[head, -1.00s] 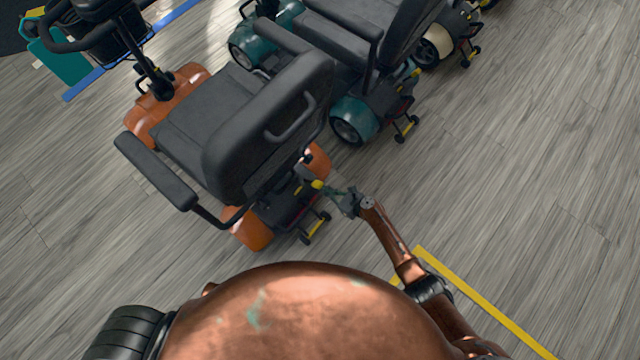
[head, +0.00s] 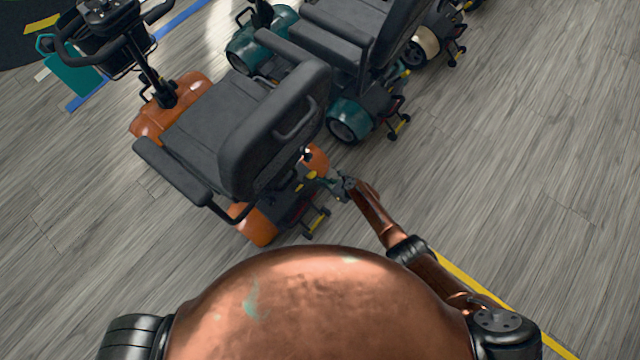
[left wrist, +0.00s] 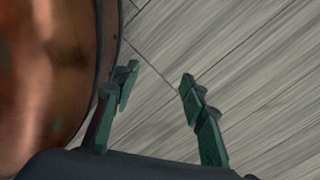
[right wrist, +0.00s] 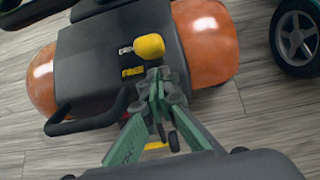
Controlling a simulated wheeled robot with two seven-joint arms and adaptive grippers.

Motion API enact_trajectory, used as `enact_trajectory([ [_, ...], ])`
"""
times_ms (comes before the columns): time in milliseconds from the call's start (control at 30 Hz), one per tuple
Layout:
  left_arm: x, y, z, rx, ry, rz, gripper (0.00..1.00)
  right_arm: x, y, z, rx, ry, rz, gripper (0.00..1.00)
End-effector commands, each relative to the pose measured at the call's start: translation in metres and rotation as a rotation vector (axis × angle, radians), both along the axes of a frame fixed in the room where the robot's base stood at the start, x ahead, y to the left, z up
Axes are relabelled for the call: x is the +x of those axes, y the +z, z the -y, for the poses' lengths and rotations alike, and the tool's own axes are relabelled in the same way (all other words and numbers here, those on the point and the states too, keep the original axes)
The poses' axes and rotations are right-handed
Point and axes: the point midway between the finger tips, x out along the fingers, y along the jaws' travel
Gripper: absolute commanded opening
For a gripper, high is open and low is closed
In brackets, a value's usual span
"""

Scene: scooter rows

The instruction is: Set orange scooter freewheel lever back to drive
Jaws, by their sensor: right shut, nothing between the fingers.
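The orange scooter (head: 176,106) stands left of centre in the head view, its rear towards me. Its freewheel lever has a yellow knob (right wrist: 149,46) above the black rear housing (right wrist: 95,62), between two orange rear fenders. A white label and a yellow label sit beside the knob. My right gripper (right wrist: 155,76) is shut and empty, its fingertips just below the knob in the right wrist view. The fingers hide the lever's stem, and I cannot tell whether they touch it. My left gripper (left wrist: 158,76) is open and empty above the floor.
A teal scooter (head: 350,119) stands close on the right of the orange one, with a cream-wheeled scooter (head: 424,44) beyond. A black bar handle (right wrist: 85,118) juts from the housing near my right gripper. Floor on the right is clear, with a yellow line (head: 480,282).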

Motion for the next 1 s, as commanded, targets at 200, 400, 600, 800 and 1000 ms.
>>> enact_trajectory([
  [200,-0.015,-0.003,-0.001,0.001,-0.008,-0.001,0.39,0.004,0.007,-0.001,0.002,-0.009,-0.001,0.0],
  [400,-0.022,-0.004,-0.002,0.001,-0.012,-0.001,0.39,0.007,0.012,-0.003,0.001,-0.01,0.0,0.0],
  [600,-0.027,-0.005,-0.003,0.001,-0.013,-0.002,0.39,0.009,0.015,-0.007,0.002,-0.009,0.001,0.0],
  [800,-0.028,-0.005,-0.003,0.001,-0.014,0.0,0.39,0.012,0.018,-0.011,0.004,-0.008,0.003,0.0],
  [1000,-0.028,-0.005,-0.002,0.0,-0.014,0.001,0.39,0.013,0.02,-0.014,0.008,-0.006,0.006,0.0],
])
